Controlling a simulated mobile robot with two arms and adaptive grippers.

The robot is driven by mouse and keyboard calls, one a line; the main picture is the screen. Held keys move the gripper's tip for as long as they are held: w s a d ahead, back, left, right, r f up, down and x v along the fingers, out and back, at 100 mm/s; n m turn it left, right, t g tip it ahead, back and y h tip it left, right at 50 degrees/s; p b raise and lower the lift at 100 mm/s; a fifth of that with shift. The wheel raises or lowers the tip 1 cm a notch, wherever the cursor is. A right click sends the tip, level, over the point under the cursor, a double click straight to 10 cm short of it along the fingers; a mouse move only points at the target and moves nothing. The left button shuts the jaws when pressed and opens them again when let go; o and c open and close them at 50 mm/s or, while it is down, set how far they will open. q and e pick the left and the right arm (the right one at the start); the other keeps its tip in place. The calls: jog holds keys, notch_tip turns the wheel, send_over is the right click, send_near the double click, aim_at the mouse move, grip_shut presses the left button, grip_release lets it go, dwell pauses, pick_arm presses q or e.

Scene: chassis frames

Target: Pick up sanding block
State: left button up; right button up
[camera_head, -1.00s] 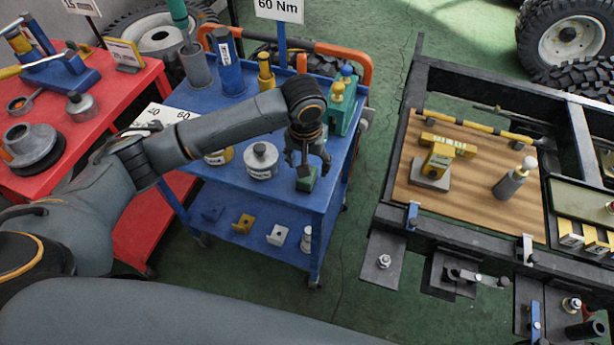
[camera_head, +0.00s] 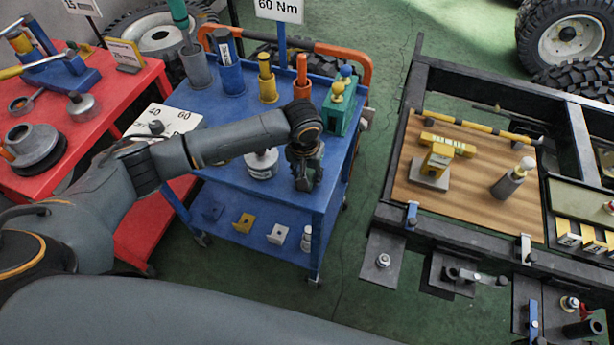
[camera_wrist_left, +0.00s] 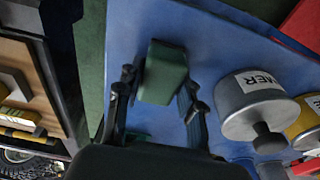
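The sanding block appears to be the dark green block (camera_wrist_left: 165,72) on the blue cart top, near the cart's edge. In the left wrist view it lies between the two fingers of my left gripper (camera_wrist_left: 157,92). A gap shows on the block's left side, and its near end sits among the fingers. The gripper is open around it, not closed on it. In the head view my left gripper (camera_head: 305,183) points down at the cart's near right corner and mostly hides the block. My right gripper is not in view.
On the blue cart (camera_head: 235,193), a grey lidded tin (camera_head: 261,165) stands just left of my gripper. A green box with knobs (camera_head: 341,107) and an orange cylinder (camera_head: 302,75) stand behind. A dark metal frame (camera_head: 395,185) is to the right across open floor.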

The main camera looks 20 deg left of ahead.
aim_at(308, 172)
pick_arm(q)
jog(key=shift+c, duration=1.1)
jog(key=shift+r, duration=0.5)
notch_tip(308, 172, up, 2)
jog(key=shift+d+r+b, duration=0.1)
jog(key=shift+r+b, duration=0.1)
jog(key=shift+b, duration=0.2)
jog(key=s+d+r, duration=0.2)
jog(key=s+r, duration=0.1)
jog(key=s, duration=0.1)
jog(key=s+d+r, duration=0.2)
jog(key=s+r, duration=0.1)
jog(key=s, duration=0.1)
jog(key=s+d+r, duration=0.2)
jog(key=s+r, duration=0.1)
jog(key=s, duration=0.1)
jog(key=shift+s+d+r, duration=0.1)
jog(key=shift+d+r, duration=0.2)
jog(key=shift+r, duration=0.05)
